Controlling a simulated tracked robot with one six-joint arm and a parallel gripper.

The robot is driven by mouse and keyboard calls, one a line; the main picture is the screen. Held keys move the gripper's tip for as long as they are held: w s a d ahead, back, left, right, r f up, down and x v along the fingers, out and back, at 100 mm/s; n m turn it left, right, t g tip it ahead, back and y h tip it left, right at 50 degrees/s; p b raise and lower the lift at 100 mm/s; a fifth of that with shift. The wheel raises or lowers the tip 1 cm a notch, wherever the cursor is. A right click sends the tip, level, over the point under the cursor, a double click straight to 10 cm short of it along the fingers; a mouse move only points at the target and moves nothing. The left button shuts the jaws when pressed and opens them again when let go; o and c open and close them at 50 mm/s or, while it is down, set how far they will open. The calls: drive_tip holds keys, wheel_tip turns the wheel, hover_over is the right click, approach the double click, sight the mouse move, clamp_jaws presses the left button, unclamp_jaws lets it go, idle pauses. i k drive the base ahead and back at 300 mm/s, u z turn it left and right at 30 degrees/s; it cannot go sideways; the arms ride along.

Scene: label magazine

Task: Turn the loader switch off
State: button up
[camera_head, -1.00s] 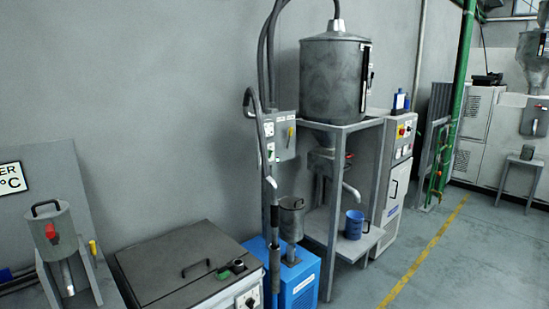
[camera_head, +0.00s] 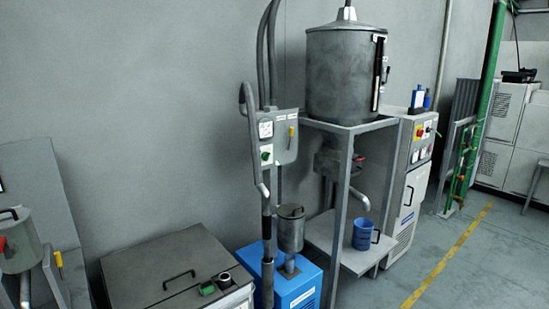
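A grey control box (camera_head: 285,136) stands near the middle of the view, beside a tall pole with hoses. A curved grey handle or tube (camera_head: 248,130) passes close to the left of the box. My gripper is not in view.
A blue unit (camera_head: 300,287) with a grey canister stands below the box. A grey lidded cabinet (camera_head: 165,262) stands at the lower left. A large drum (camera_head: 340,75) sits on a frame with a blue mug (camera_head: 362,235). Open floor (camera_head: 430,250) lies at the right.

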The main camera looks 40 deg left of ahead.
sight(265, 156)
drive_tip(key=z, duration=0.05)
drive_tip(key=i, duration=2.05)
drive_tip(key=u, duration=3.15)
